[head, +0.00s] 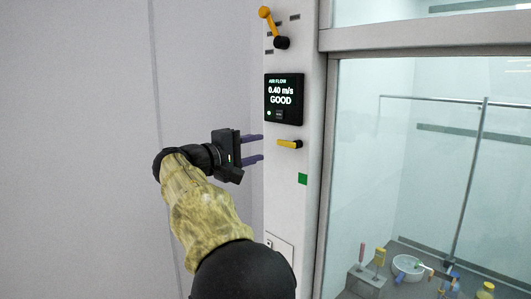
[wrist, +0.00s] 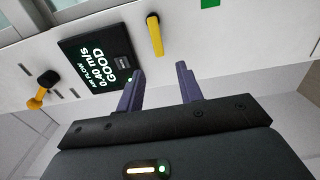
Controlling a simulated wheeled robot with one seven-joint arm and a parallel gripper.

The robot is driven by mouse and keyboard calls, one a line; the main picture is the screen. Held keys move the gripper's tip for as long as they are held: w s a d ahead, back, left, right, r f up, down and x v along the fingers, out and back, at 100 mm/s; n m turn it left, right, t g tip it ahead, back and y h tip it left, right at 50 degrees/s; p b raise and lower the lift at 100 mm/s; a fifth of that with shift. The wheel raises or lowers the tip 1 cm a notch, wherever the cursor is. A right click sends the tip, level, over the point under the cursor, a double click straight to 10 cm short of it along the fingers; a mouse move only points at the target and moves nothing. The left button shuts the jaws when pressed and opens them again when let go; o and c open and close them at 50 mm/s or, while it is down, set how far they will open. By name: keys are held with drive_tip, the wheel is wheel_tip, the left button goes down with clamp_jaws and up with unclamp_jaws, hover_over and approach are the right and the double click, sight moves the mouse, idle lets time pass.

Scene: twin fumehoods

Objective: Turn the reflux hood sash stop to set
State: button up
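A short yellow lever (head: 290,144) with a dark pivot end lies nearly level on the hood's white post, below the air flow display. It also shows in the wrist view (wrist: 155,36), just beyond my fingertips. A longer lever (head: 271,26) with a yellow knob and a black end sits higher on the post, beside several dark marks. It also shows in the wrist view (wrist: 44,88). No readable label tells which lever is the sash stop. My gripper (head: 262,147) is open and empty, left of the short lever. Its purple fingers (wrist: 160,71) appear apart from the lever.
The air flow display (head: 284,99) reads 0.40 m/s GOOD. A green square (head: 303,179) is below the short lever. The glass sash (head: 380,150) is to the right, with labware behind it. A plain wall panel (head: 80,150) is at left.

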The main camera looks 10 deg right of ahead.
drive_tip(key=b+v, duration=0.2)
drive_tip(key=v, duration=0.8)
drive_tip(key=shift+s+a, duration=0.15)
drive_tip(key=shift+a, duration=0.2)
drive_tip(key=d+f+g+y, duration=0.2)
drive_tip(key=d+f, duration=0.2)
drive_tip(key=f, duration=0.4)
drive_tip(key=d+f+n+g+y, duration=0.1)
drive_tip(key=d+f+y, duration=0.2)
drive_tip(key=d+f, duration=0.35)
drive_tip(key=d+f+g+y, duration=0.2)
drive_tip(key=d+f, duration=0.1)
drive_tip(key=f, duration=0.6)
drive_tip(key=s+d+f+m+g+y, duration=0.1)
drive_tip(key=s+d+f+m+y, duration=0.1)
drive_tip(key=s+f, duration=0.8)
drive_tip(key=s+d+f+m+g+y, duration=0.1)
drive_tip(key=s+f+m+y, duration=0.4)
drive_tip(key=s+f, duration=0.5)
drive_tip(key=s+m+g, duration=0.1)
drive_tip(key=s, duration=0.2)
drive_tip(key=shift+d+f+y, duration=0.2)
drive_tip(key=shift+d+y, duration=0.1)
drive_tip(key=shift+d, duration=0.1)
